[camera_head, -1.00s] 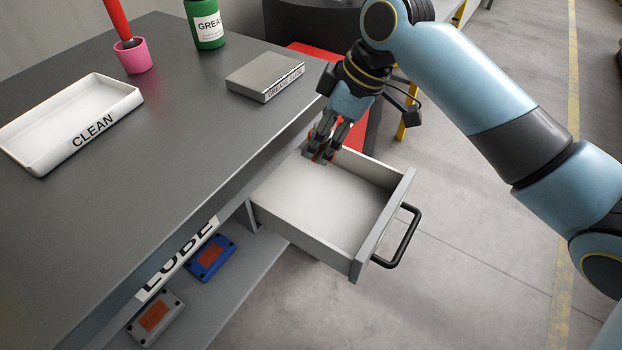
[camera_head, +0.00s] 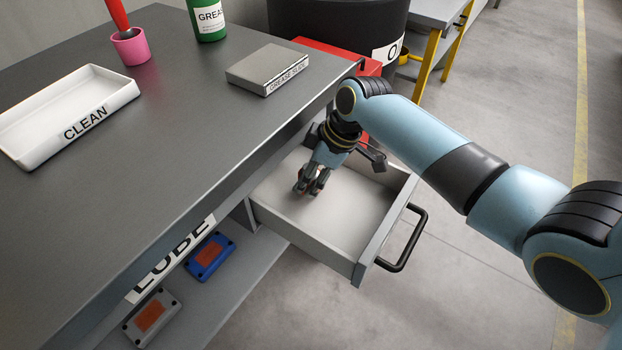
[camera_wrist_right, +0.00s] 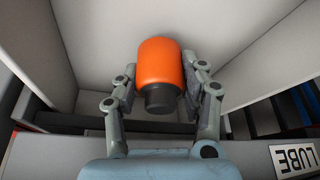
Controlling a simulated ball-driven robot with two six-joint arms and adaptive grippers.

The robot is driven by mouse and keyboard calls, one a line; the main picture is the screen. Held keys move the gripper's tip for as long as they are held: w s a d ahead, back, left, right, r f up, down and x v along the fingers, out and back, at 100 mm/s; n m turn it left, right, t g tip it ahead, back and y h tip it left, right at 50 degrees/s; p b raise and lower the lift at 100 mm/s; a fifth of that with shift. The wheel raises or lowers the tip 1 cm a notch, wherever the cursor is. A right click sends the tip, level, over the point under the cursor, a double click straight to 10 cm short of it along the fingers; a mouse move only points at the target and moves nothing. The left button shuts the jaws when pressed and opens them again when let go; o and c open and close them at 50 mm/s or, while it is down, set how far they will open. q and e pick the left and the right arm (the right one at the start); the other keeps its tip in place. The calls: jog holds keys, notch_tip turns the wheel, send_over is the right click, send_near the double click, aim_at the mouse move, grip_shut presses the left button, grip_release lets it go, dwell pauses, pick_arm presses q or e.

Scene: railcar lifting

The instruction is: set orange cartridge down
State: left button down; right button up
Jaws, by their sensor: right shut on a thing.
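The orange cartridge (camera_wrist_right: 160,63) with a dark cap shows in the right wrist view, between the fingers of my right gripper (camera_wrist_right: 160,80). The gripper is shut on it. In the head view my right gripper (camera_head: 309,182) points down inside the open drawer (camera_head: 349,268), over the left part of its pale floor. There the cartridge is mostly hidden by the fingers. I cannot tell whether it touches the drawer floor. My left gripper is not in view.
The drawer's walls and black handle (camera_head: 405,240) surround the space; its front and right floor are bare. On the bench are a white CLEAN tray (camera_head: 110,100), a grey block (camera_head: 267,68), a pink cup (camera_head: 130,48) and a green grease container (camera_head: 208,18). Boxes sit on the lower shelf.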

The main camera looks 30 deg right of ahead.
jog(key=shift+s+d+f, duration=0.1)
jog(key=shift+f, duration=0.5)
jog(key=o, duration=1.2)
jog(key=shift+f, duration=0.1)
jog(key=shift+r, duration=0.35)
jog(key=p+v, duration=0.2)
jog(key=v, duration=0.9)
jog(key=shift+r, duration=0.25)
jog(key=shift+s, duration=0.1)
